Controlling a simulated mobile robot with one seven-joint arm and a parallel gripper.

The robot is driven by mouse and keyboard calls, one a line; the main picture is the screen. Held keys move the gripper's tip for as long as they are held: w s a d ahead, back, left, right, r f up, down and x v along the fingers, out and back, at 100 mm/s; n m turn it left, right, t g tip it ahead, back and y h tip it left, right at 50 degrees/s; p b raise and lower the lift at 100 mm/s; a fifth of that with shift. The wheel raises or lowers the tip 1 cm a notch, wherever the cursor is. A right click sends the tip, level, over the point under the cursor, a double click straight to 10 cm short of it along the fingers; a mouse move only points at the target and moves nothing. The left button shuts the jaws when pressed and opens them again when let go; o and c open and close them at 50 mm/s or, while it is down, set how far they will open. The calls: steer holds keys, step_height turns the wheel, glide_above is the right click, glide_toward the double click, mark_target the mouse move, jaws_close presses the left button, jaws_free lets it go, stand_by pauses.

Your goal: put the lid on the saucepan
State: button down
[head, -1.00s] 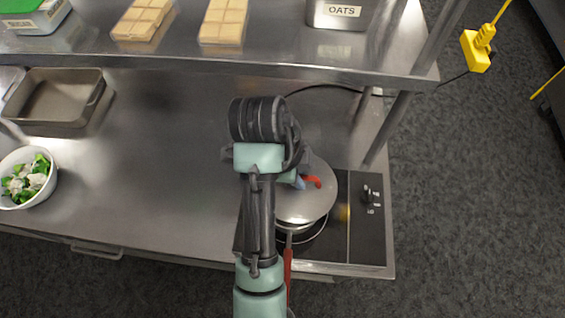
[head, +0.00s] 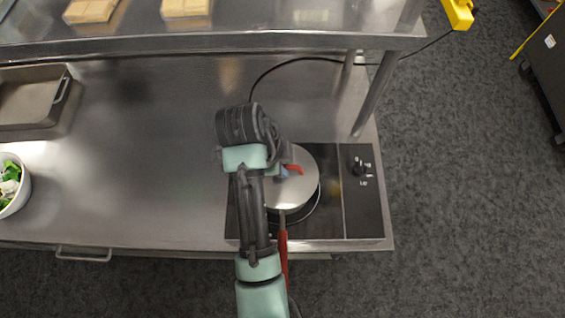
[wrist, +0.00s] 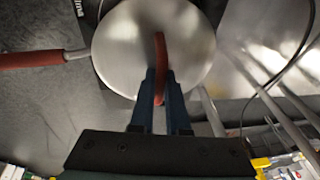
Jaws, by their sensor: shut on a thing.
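The lid (head: 306,190) is a round silver disc with a red handle, held roughly level over the saucepan at the hob. My gripper (wrist: 161,92) is shut on the lid's red handle (wrist: 160,50). The lid (wrist: 125,45) fills the upper middle of the wrist view. The saucepan is almost wholly hidden beneath it; its red handle (head: 284,258) points toward the front edge, and shows at the left of the wrist view (wrist: 35,60). I cannot tell whether the lid touches the saucepan's rim.
The saucepan is on a black hob (head: 333,228) with a knob (head: 359,169) at its right. A shelf post (head: 376,95) and a black cable stand behind. A metal tray (head: 30,105) and a white bowl (head: 22,200) are at the left. The counter's middle is clear.

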steer(key=shift+w+f, duration=0.1)
steer(key=shift+f, duration=0.05)
steer(key=shift+f, duration=0.1)
steer(key=shift+f+b, duration=0.35)
steer(key=shift+f, duration=0.15)
steer(key=c, duration=0.9)
jaws_free()
steer(key=p+v, duration=0.7)
steer(key=v, duration=0.6)
steer(key=shift+r, duration=0.15)
steer(key=shift+w, duration=0.1)
